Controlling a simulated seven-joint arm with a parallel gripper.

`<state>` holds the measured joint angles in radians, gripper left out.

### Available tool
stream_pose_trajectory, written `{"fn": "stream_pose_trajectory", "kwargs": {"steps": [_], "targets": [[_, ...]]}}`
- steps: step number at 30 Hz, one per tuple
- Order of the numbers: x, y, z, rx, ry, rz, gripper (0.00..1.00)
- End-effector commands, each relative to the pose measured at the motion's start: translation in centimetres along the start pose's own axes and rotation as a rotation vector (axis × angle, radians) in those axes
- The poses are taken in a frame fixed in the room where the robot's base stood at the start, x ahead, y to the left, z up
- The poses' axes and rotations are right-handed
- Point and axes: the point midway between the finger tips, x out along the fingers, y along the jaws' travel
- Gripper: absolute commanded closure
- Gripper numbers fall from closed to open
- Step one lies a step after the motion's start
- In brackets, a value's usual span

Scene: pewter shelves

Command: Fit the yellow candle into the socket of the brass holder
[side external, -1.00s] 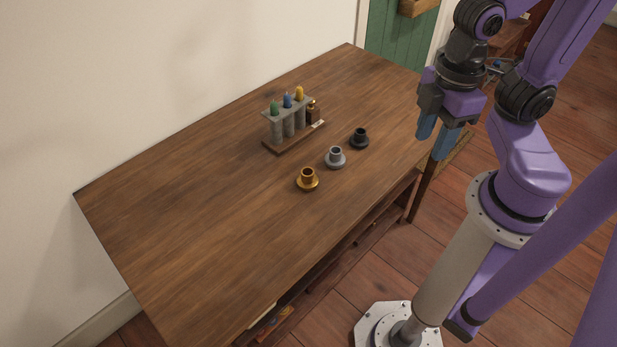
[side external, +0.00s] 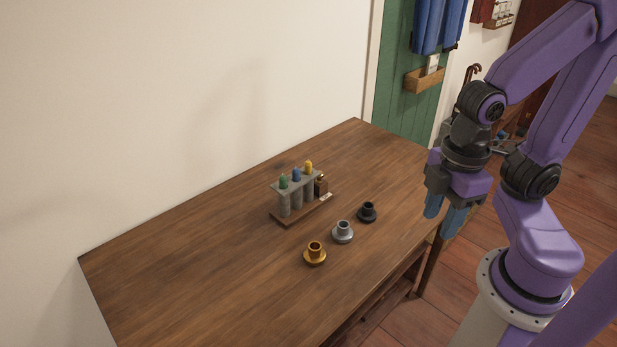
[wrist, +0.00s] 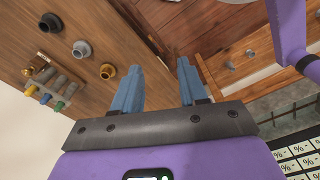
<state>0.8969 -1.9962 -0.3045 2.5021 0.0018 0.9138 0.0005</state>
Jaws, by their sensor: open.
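The yellow candle (side external: 308,167) stands upright in the grey rack, at its far end beside the blue candle (side external: 297,174) and the green candle (side external: 283,182). It also shows at the left of the wrist view (wrist: 30,90). The brass holder (side external: 315,254) stands on the table in front of the rack, its socket facing up and empty; it also shows in the wrist view (wrist: 107,72). My gripper (side external: 441,225) is open and empty, pointing down by the table's right edge, well right of candle and holder. Its blue fingers show apart in the wrist view (wrist: 159,78).
A grey holder (side external: 343,232) and a black holder (side external: 367,212) stand in a row with the brass one. The wooden table (side external: 200,275) is clear to the left.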

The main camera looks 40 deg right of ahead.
Motion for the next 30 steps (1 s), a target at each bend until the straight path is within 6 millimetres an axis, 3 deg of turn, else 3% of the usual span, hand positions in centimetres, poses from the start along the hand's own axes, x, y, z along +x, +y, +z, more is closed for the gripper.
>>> {"fn": "stream_pose_trajectory", "kwargs": {"steps": [1,2,11,17,23,30], "targets": [[0.0,0.0,0.0,0.0,0.0,0.0,0.57],[0.0,0.0,0.0,0.0,0.0,0.0,0.48],[0.0,0.1,-0.1,-0.001,0.0,0.0,0.48],[-0.9,2.0,-3.1,-0.029,-0.002,0.003,0.48],[-2.3,7.3,-8.6,-0.101,-0.009,0.006,0.48],[-3.0,15.8,-13.4,-0.194,-0.017,0.006,0.48]]}}
